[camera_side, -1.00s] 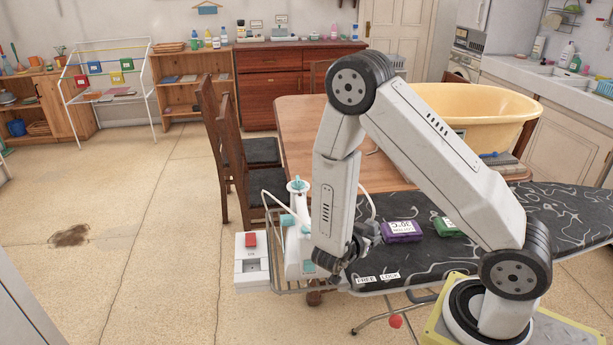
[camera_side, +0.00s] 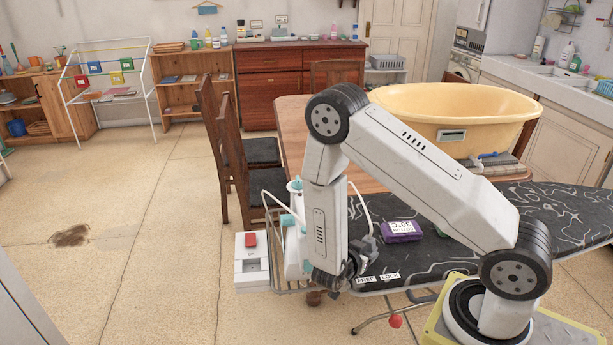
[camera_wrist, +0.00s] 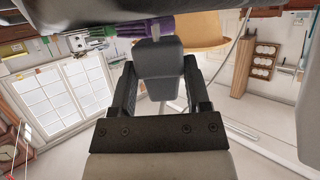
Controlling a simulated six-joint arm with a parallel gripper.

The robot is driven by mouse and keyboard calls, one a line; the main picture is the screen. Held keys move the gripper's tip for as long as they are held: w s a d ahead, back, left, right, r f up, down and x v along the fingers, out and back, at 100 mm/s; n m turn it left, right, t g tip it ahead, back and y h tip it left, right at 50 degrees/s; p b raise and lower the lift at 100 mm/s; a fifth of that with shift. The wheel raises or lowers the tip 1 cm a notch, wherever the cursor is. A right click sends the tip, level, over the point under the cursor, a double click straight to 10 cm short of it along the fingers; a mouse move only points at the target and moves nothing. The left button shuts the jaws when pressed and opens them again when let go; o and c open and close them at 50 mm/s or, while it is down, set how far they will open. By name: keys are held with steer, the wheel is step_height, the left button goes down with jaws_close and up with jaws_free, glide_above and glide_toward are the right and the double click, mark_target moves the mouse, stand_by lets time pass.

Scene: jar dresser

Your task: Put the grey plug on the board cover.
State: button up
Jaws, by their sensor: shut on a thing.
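My gripper (camera_wrist: 157,88) is shut on the grey plug (camera_wrist: 157,70), which sits between both fingers in the wrist view. In the side view my gripper (camera_side: 358,262) is low over the near left part of the black board cover (camera_side: 445,250) with white squiggles. The plug (camera_side: 364,236) shows only small there, partly hidden by the gripper, with a white cord rising to it. I cannot tell whether the plug touches the cover. The cover also fills the top edge of the wrist view (camera_wrist: 40,10).
A white and teal iron (camera_side: 293,250) stands left of my gripper on a wire rest, beside a white box with a red switch (camera_side: 251,240). A purple pack (camera_side: 400,231) lies on the cover to the right. FREE and LOCK labels (camera_side: 378,279) mark the near edge. A yellow tub (camera_side: 450,105) stands behind.

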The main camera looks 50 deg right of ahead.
steer(key=shift+f, duration=0.3)
steer(key=o, duration=1.3)
steer(key=shift+r, duration=0.1)
steer(key=shift+a+r, duration=0.1)
steer(key=shift+v, duration=5.9)
steer(key=shift+w, duration=0.1)
